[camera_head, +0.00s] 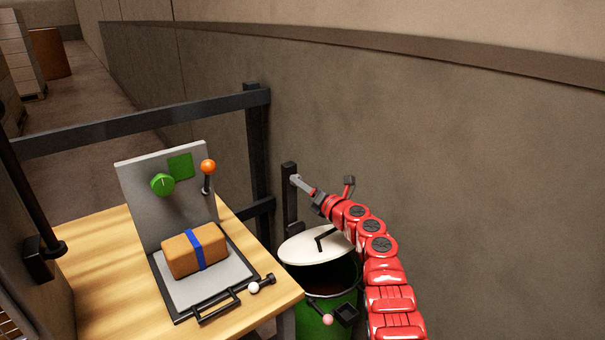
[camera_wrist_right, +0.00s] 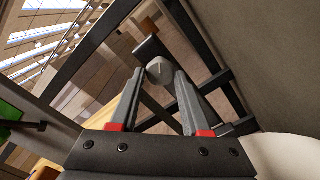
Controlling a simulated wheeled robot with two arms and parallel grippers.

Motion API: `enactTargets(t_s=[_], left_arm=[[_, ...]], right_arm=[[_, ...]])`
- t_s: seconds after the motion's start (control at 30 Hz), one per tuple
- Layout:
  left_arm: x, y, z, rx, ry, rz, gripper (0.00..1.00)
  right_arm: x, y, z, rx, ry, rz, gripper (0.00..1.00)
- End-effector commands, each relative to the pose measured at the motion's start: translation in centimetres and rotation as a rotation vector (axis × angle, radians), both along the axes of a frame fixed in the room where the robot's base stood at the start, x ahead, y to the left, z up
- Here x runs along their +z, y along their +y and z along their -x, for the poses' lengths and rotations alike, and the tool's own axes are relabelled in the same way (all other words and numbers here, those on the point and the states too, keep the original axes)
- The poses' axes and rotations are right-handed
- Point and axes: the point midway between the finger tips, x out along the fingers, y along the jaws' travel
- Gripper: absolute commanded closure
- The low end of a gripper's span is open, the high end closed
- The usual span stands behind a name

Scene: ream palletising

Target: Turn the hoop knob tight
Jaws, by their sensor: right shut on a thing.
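My right gripper (camera_head: 304,187) reaches left from the red arm to a short dark post (camera_head: 290,205) beside the table. In the right wrist view, the right gripper (camera_wrist_right: 158,76) has its grey fingertips on both sides of a round grey knob (camera_wrist_right: 160,70), and it is shut on it. The knob has a pale line on its face, close to upright in that view. A dark block (camera_wrist_right: 150,47) is just behind the knob. My left gripper is not in view.
A wooden table (camera_head: 105,280) holds a grey panel (camera_head: 140,205) with a green knob (camera_head: 163,184) and an orange-topped lever (camera_head: 208,168). A brown, blue-banded ream (camera_head: 180,258) lies before it. A green bin (camera_head: 312,318) with a white lid (camera_head: 300,247) stands below my arm. A wall (camera_head: 450,150) is close behind.

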Motion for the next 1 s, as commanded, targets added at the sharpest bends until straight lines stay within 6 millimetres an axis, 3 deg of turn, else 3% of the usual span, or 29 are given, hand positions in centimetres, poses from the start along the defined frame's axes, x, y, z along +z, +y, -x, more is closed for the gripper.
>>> enactTargets(t_s=[0.03, 0.1, 0.5, 1.0], left_arm=[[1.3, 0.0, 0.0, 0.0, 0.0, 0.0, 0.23], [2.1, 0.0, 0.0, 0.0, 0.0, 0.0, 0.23], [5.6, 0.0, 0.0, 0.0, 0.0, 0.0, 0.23], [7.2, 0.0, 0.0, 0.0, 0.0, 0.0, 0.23]], right_arm=[[0.6, -0.1, 0.0, -0.001, 0.028, -0.036, 1.0], [0.7, 0.0, 0.0, -0.002, 0.065, -0.089, 1.0], [0.3, -0.1, 0.0, -0.005, 0.291, -0.397, 1.0], [0.2, -0.1, 0.0, -0.003, 0.504, -0.696, 1.0]])
